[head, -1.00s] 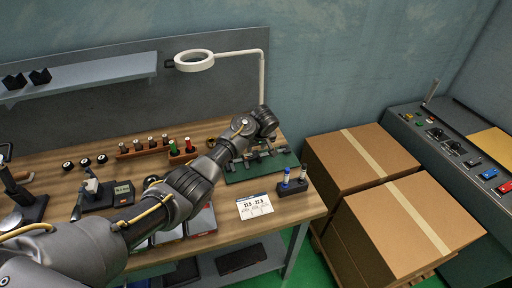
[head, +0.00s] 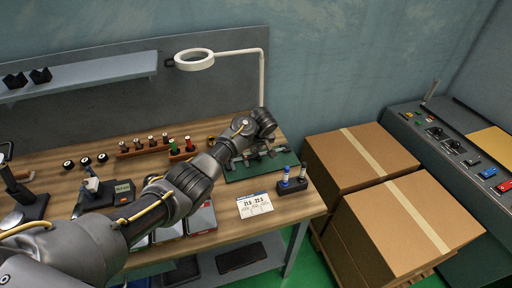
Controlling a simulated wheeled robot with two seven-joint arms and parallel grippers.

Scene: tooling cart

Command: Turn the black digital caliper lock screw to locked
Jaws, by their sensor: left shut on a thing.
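My left arm reaches across the bench from the lower left, and its left gripper (head: 254,150) is over the green mat (head: 285,168). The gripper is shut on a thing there. Dark and grey metal parts, which look like the caliper (head: 268,153), lie on the mat under and beside the gripper. The wrist hides much of them. The lock screw is too small and too covered to make out, so its position cannot be told. My right gripper is not in view.
Racks of small plugs (head: 145,146) are behind the arm. A ring lamp (head: 194,60) rises at the back. Cardboard boxes (head: 410,225) stand right of the bench.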

